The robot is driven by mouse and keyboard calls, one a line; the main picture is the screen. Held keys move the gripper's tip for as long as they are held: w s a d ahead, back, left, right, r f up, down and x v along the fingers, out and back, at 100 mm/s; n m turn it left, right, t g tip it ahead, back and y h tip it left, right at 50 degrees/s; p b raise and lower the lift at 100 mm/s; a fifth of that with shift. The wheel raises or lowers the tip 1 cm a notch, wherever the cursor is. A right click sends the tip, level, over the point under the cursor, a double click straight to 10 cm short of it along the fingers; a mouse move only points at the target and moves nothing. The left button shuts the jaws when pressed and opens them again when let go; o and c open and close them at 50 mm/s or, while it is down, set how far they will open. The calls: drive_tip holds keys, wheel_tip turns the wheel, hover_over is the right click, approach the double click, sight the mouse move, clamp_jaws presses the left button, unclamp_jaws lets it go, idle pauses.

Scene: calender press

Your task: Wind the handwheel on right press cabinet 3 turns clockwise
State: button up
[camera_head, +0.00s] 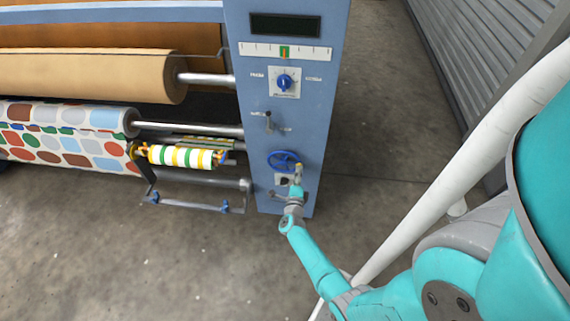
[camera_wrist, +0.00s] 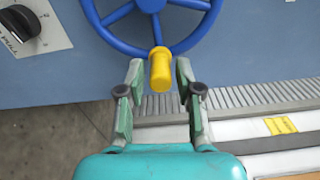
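The blue handwheel (camera_head: 281,160) is on the lower front of the blue right press cabinet (camera_head: 318,105). It fills the top of the wrist view (camera_wrist: 117,14), its upper part cut off. A yellow handle knob (camera_wrist: 160,70) stands out from the wheel's rim, at the rim's lower edge in the wrist view. My gripper (camera_wrist: 160,78) is open, with a fingertip on either side of the knob and visible gaps to it. In the head view my gripper (camera_head: 297,183) is just below the wheel's right side and partly covers the panel there.
A black rotary switch (camera_wrist: 17,22) on a pale plate is near the wheel. Higher up are a blue dial (camera_head: 284,82) and a small lever (camera_head: 269,120). Printed rolls (camera_head: 65,117) and a low bar frame (camera_head: 195,205) are left of the cabinet.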

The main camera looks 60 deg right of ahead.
drive_tip(key=o, duration=0.3)
drive_tip(key=shift+a, duration=0.1)
drive_tip(key=v, duration=0.6)
drive_tip(key=shift+s+a, duration=0.25)
drive_tip(key=shift+a, duration=0.1)
idle(0.6)
drive_tip(key=s+a+r+n+t+y, duration=0.35)
drive_tip(key=a+n, duration=0.25)
drive_tip(key=a, duration=0.2)
drive_tip(key=s+a+r+n+t+y, duration=0.2)
drive_tip(key=s+a+r+n+y, duration=0.15)
drive_tip(key=s+a+n, duration=0.35)
drive_tip(key=s+a+r+n+t+y, duration=0.25)
drive_tip(key=a+r+n, duration=0.2)
drive_tip(key=a, duration=0.45)
drive_tip(key=s+a+r+n+y, duration=0.3)
drive_tip(key=s+a+r+n, duration=0.2)
drive_tip(key=s+r+n, duration=0.1)
drive_tip(key=s+a+r+n+y, duration=0.4)
drive_tip(key=r+n, duration=0.4)
drive_tip(key=r, duration=0.3)
drive_tip(key=shift+s+a+n+g, duration=0.4)
drive_tip(key=shift+s+a, duration=0.3)
drive_tip(key=shift+s, duration=0.25)
